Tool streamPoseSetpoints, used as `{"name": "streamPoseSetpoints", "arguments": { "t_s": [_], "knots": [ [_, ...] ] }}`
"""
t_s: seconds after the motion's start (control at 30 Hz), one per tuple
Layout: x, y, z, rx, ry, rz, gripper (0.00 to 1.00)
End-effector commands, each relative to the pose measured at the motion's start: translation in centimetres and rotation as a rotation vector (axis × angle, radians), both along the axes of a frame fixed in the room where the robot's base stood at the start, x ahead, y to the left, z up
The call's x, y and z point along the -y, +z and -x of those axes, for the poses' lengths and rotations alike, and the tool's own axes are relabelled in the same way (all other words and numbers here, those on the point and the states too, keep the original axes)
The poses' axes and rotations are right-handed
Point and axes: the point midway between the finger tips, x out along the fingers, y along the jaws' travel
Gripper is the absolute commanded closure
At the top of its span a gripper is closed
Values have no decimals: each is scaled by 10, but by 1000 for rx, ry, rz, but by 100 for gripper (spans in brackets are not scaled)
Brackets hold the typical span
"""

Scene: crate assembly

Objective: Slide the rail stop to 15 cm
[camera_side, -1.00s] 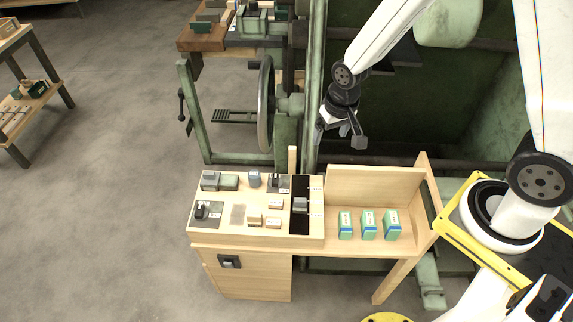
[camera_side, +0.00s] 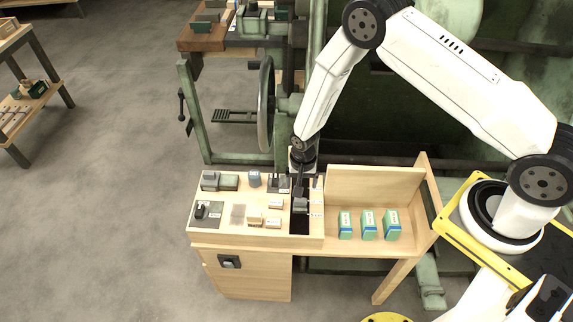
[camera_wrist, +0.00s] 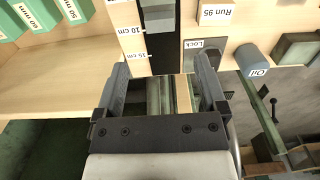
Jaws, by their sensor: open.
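The rail stop (camera_side: 300,203) is a small grey block on the black rail (camera_side: 299,224) in the side view. In the wrist view the rail stop (camera_wrist: 157,14) is cut off by the top edge, and its near edge lies about level with the 10 cm mark (camera_wrist: 131,31). The 15 cm mark (camera_wrist: 138,56) is nearer to my fingers, beside bare black rail. My gripper (camera_side: 307,183) points down over the back end of the rail, behind the stop. In the wrist view my gripper (camera_wrist: 163,72) is open and empty, its fingers apart from the stop.
Green boxes (camera_side: 368,225) stand on the shelf beside the rail.

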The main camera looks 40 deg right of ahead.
Motion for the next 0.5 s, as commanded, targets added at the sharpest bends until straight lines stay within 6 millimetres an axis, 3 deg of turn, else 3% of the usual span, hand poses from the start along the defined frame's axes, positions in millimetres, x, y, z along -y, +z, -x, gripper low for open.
{"name": "streamPoseSetpoints", "arguments": {
  "t_s": [0.5],
  "knots": [
    [-1,-15,0,-4,-19,0,9]
  ]
}}
